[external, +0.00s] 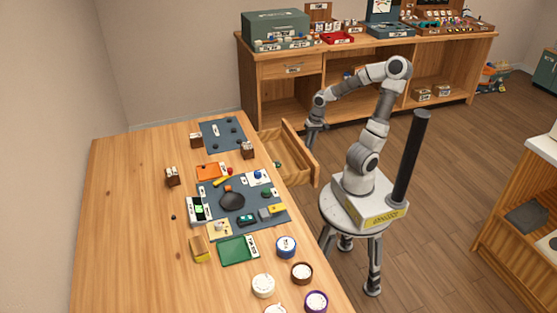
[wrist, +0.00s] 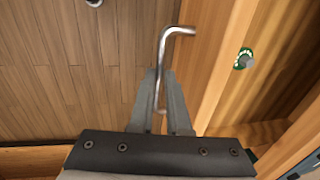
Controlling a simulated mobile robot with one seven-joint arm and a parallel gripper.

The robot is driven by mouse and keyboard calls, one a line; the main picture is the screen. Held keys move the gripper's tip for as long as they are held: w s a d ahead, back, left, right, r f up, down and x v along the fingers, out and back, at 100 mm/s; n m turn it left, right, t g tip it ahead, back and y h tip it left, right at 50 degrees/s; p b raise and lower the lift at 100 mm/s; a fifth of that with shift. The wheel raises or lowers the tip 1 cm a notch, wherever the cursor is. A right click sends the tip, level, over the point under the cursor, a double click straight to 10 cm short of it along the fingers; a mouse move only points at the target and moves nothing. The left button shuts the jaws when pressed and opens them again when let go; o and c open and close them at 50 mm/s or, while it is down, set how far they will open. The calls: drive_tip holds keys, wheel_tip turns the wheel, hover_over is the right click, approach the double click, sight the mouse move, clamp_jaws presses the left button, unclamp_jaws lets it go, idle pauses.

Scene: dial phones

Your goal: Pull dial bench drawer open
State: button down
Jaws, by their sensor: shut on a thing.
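The dial bench drawer (external: 293,160) stands pulled out from the right side of the wooden bench in the external view, its inside showing. In the wrist view the drawer's front panel (wrist: 225,65) runs beside a bent metal handle (wrist: 163,62). My gripper (wrist: 160,88) has its two fingers closed around the handle's bar. In the external view my gripper (external: 311,140) is at the outer face of the drawer front; the handle is hidden there. A small green and white item (wrist: 243,59) lies inside the drawer.
The bench top (external: 125,230) carries mats, trays, small blocks and several round dials. A second wooden bench (external: 345,60) with boxes is behind. Wooden floor (external: 450,160) is clear to the right.

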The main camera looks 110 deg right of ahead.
drive_tip(key=s, duration=0.4)
drive_tip(key=shift+s+p, duration=0.35)
drive_tip(key=shift+s, duration=0.05)
drive_tip(key=c, duration=0.9)
unclamp_jaws()
drive_tip(key=shift+s+r+p, duration=0.25)
drive_tip(key=shift+r+p, duration=0.5)
drive_tip(key=shift+r, duration=0.5)
drive_tip(key=shift+s+r+p, duration=0.2)
drive_tip(key=shift+r+p, duration=0.5)
drive_tip(key=shift+r, duration=0.55)
drive_tip(key=shift+s+r+p, duration=0.25)
drive_tip(key=shift+r+p, duration=0.5)
drive_tip(key=shift+r, duration=0.5)
